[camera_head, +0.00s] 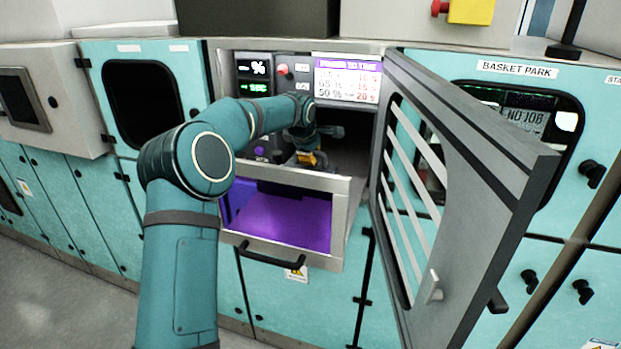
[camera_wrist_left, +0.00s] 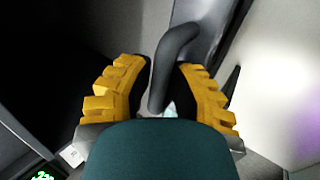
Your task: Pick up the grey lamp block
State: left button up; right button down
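My left arm reaches into the open cabinet bay. My left gripper (camera_head: 308,159) is inside it, partly hidden by the bay's shadow. In the left wrist view its two yellow fingers (camera_wrist_left: 162,88) stand on either side of a curved grey handle (camera_wrist_left: 172,58). Dark inner pads lie close to the handle; I cannot tell whether they press on it. What the handle belongs to is unclear, and I cannot make out the grey lamp block for certain. A dark body (camera_head: 280,188) shows below the gripper in the bay. My right gripper is not in view.
A grey slatted door (camera_head: 470,150) stands open right of the bay. A metal-framed front with a black handle (camera_head: 270,256) and purple-lit panel (camera_head: 285,222) is below the gripper. A display panel (camera_head: 348,80) is above. Teal cabinets flank both sides.

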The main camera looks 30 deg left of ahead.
pick_arm(q)
grip_shut()
jog(key=shift+r, duration=0.1)
